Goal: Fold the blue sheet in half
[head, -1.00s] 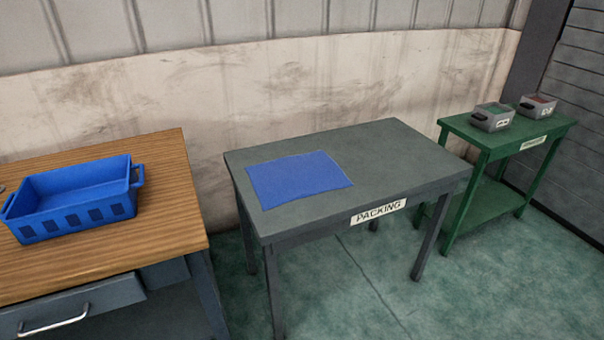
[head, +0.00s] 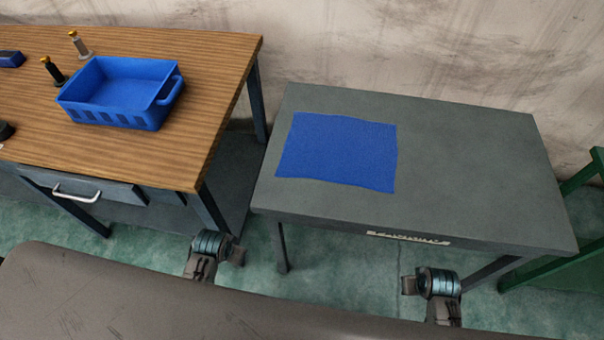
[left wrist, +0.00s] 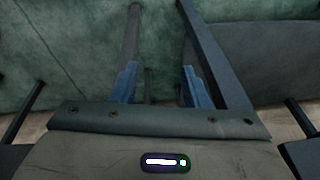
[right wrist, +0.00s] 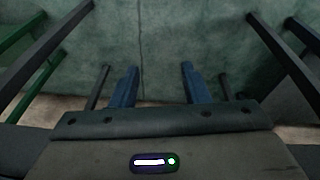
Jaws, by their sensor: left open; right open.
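The blue sheet (head: 340,150) lies flat and unfolded on the grey packing table (head: 480,160), towards its left side, with slightly wavy edges. My left gripper (left wrist: 159,82) shows in the left wrist view with its two blue fingers apart and nothing between them. My right gripper (right wrist: 157,80) shows in the right wrist view, also with its fingers apart and empty. Both wrist views look past the fingers at the green floor and table legs; the sheet is in neither. In the head view, parts of my arms show in front of the table, away from the sheet.
A wooden workbench (head: 190,150) stands to the left with a blue crate (head: 120,118) and small bottle-like items on it. A gap separates it from the packing table. The packing table is bare around the sheet.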

